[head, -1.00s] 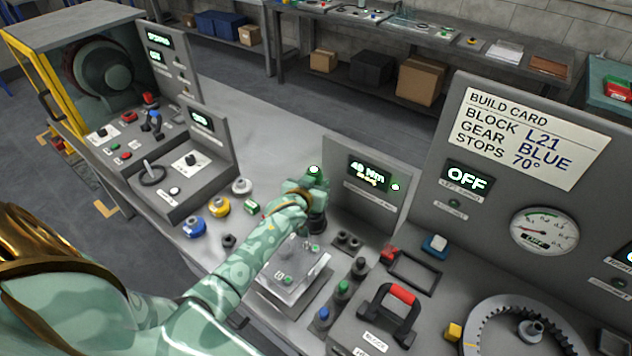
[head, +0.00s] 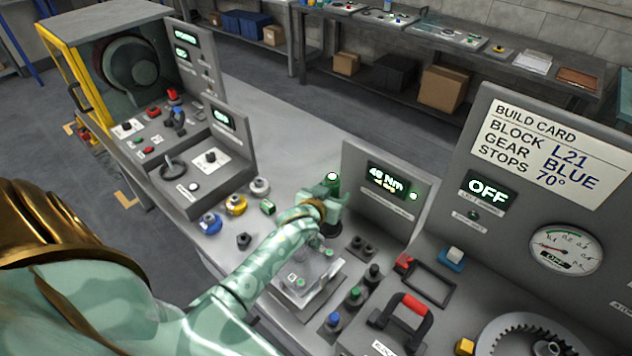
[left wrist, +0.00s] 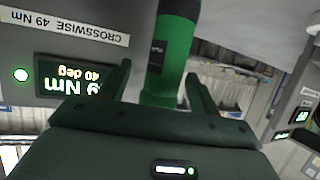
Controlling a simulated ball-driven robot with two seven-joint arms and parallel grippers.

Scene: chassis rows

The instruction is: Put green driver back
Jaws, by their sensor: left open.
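The green driver (head: 332,184) stands upright beside the small torque panel (head: 365,205), which reads 49 Nm and 40 deg. A white light shows at its top in the head view. My left gripper (head: 334,199) is around the driver's body, with its jaws open. In the left wrist view the green and black driver (left wrist: 170,50) rises between the two spread fingers of the left gripper (left wrist: 160,92). My right gripper is not in view.
A clear block fixture (head: 318,282) sits below my left forearm. Several coloured knobs, among them a blue one (head: 333,322), stand near it. A red-handled carrier (head: 402,318) and the build-card panel (head: 545,150) are at the right.

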